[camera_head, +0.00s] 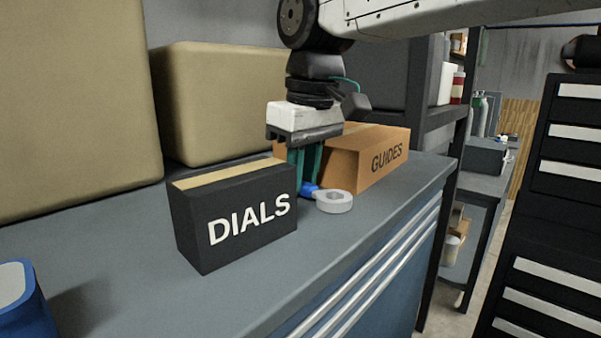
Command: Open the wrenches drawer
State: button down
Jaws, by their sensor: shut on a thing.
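No drawer marked for wrenches can be read in this view. Under the bench is a blue cabinet front (395,270) with several long silver handles (365,275), seen at a steep angle. At the right stands a black drawer cabinet (548,225) with several pale strips; no writing on them is legible. My gripper (306,182) points down over the bench top, between two boxes, away from both sets of drawers. Its teal fingers are shut on a small blue object (309,191), partly hidden by them. The blue object lies against a white ring-shaped roll (334,202).
A black box marked DIALS (238,222) stands left of my gripper, and an orange box marked GUIDES (368,160) behind it to the right. Large tan boxes (215,100) line the wall. A blue bin (22,305) is at front left. The bench front (260,290) is clear.

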aim_at(311, 186)
jog(key=c, duration=1.3)
grip_release()
jog(key=shift+f, duration=0.15)
jog(key=shift+o, duration=0.2)
notch_tip(311, 186, up, 12)
jog(key=d, duration=0.1)
jog(key=shift+s, duration=0.45)
jog(key=shift+d, duration=0.1)
